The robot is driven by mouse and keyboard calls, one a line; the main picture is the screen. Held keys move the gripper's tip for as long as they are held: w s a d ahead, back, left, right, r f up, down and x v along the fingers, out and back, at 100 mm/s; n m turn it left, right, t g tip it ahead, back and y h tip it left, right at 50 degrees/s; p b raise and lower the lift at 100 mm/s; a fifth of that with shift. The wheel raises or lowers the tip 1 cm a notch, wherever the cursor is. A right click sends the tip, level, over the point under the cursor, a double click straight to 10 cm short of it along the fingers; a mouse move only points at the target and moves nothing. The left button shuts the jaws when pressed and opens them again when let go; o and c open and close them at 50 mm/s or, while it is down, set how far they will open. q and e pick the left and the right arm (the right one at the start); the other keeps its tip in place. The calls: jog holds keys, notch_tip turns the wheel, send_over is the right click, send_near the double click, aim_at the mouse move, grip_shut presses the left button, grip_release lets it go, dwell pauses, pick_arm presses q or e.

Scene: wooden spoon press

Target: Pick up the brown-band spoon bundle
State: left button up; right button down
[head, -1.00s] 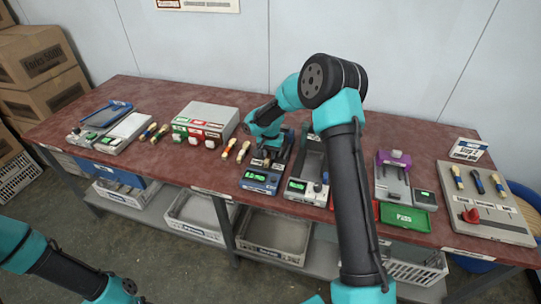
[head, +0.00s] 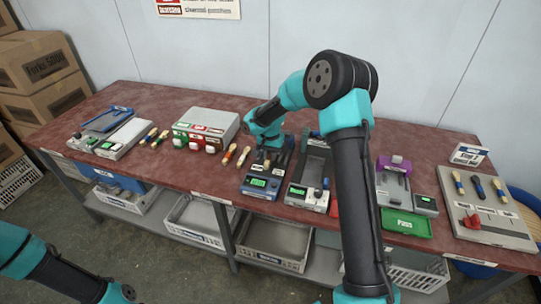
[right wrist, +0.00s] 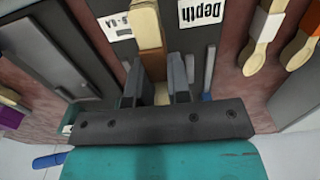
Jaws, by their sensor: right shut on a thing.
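The brown-band spoon bundle (right wrist: 149,38) shows in the right wrist view as pale wood with a brown band, between the two fingers. My right gripper (right wrist: 162,88) is shut on it. In the head view, my right gripper (head: 268,156) is low over the blue-fronted gauge (head: 256,190) with a green display. The bundle is hard to make out there behind the gripper. Only part of my left arm shows at the lower left of the head view; its gripper is out of the picture.
Spoon bundles with orange (head: 229,155) and white (head: 243,157) bands lie left of the gauge. A grey press (head: 312,180) stands close on its right. Further right are a purple-topped device (head: 393,180) and a board (head: 470,225) with several bundles. Bare table lies behind the gauge.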

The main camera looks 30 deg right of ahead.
jog(key=s+a, duration=0.2)
jog(key=s, duration=0.2)
jog(key=s+a+r, duration=0.1)
jog(key=s+a, duration=0.1)
jog(key=s, duration=0.2)
jog(key=s+a, duration=0.3)
jog(key=s, duration=0.1)
jog(key=shift+s+r, duration=0.2)
jog(key=shift+s, duration=0.2)
